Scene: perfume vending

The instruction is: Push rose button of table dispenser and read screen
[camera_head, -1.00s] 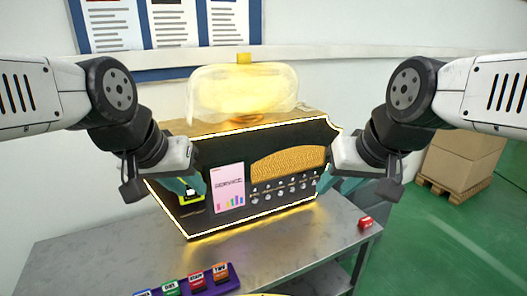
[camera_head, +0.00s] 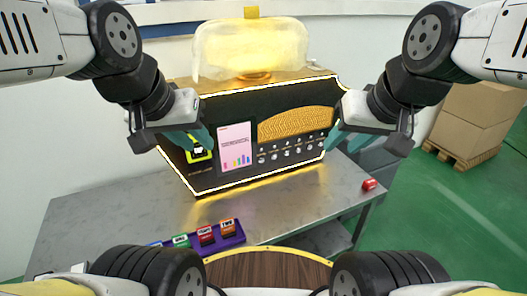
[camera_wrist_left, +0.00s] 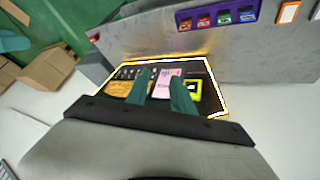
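The table dispenser (camera_head: 225,104) is a black box with glowing edges, standing on the grey table; it also shows in the left wrist view (camera_wrist_left: 203,73). Its screen (camera_head: 236,147) is white-pink with a small line of text, too small to read, above coloured bars. Two rows of small round silver buttons (camera_head: 290,147) sit right of the screen; I cannot tell which is rose. My left gripper (camera_head: 195,138) is open and empty in front of the dispenser's left side, its fingers apart in the left wrist view (camera_wrist_left: 160,92). My right gripper (camera_head: 346,139) is open and empty by its right end.
A purple tray (camera_head: 236,242) with several coloured labelled blocks lies near the table's front left. A yellow-green device (camera_head: 198,152) sits left of the screen. The table (camera_head: 290,205) before the dispenser is clear.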

